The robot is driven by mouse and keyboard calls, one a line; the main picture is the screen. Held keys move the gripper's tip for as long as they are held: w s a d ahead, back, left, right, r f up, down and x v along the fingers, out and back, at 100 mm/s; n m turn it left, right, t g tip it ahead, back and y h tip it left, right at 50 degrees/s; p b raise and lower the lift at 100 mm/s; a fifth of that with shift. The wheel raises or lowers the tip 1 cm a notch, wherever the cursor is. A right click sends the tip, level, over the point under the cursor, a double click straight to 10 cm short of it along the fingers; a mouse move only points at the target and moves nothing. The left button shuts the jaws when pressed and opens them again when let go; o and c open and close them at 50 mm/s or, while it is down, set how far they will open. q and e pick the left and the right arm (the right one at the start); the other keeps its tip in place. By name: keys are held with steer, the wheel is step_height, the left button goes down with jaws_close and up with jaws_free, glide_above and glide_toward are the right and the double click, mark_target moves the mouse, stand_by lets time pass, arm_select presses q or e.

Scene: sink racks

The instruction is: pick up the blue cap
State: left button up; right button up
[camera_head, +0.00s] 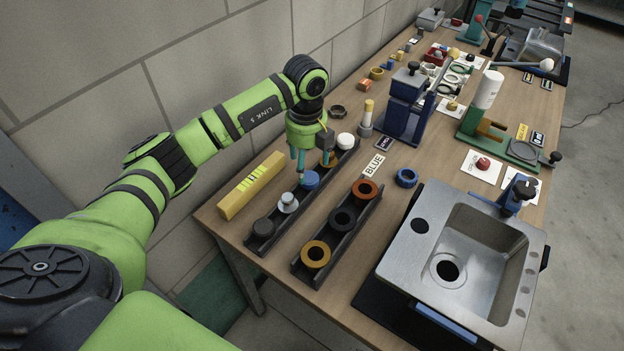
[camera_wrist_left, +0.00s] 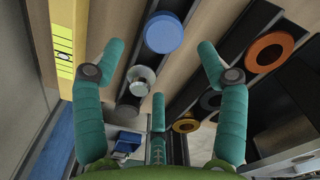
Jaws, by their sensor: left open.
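The blue cap (camera_head: 309,181) sits in the back dark rack (camera_head: 272,244), between a clear, silvery cap (camera_head: 287,202) and a brass-coloured cap (camera_head: 329,160). The clear cap (camera_wrist_left: 140,80) is nearer the left finger. Contact with the blue cap cannot be told. My right gripper is not in view.
A white cap (camera_head: 346,141) and a black cap (camera_head: 263,228) share the back rack. The front rack (camera_head: 310,274) holds orange, black and yellow rings. A yellow bar (camera_head: 251,186) lies at the wall side. A blue ring (camera_head: 407,178) and a metal sink (camera_head: 462,262) are to the right.

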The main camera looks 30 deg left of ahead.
mark_target(310, 178)
arm_select(q)
steer(key=f, duration=0.1)
steer(key=f+p, duration=0.1)
steer(key=f, duration=0.1)
steer(key=shift+w+d+f+p, duration=0.25)
steer(key=shift+f+p, duration=0.05)
steer(key=shift+p, duration=0.1)
steer(key=shift+w+f, duration=0.1)
steer(key=shift+f, duration=1)
steer(key=c, duration=1.1)
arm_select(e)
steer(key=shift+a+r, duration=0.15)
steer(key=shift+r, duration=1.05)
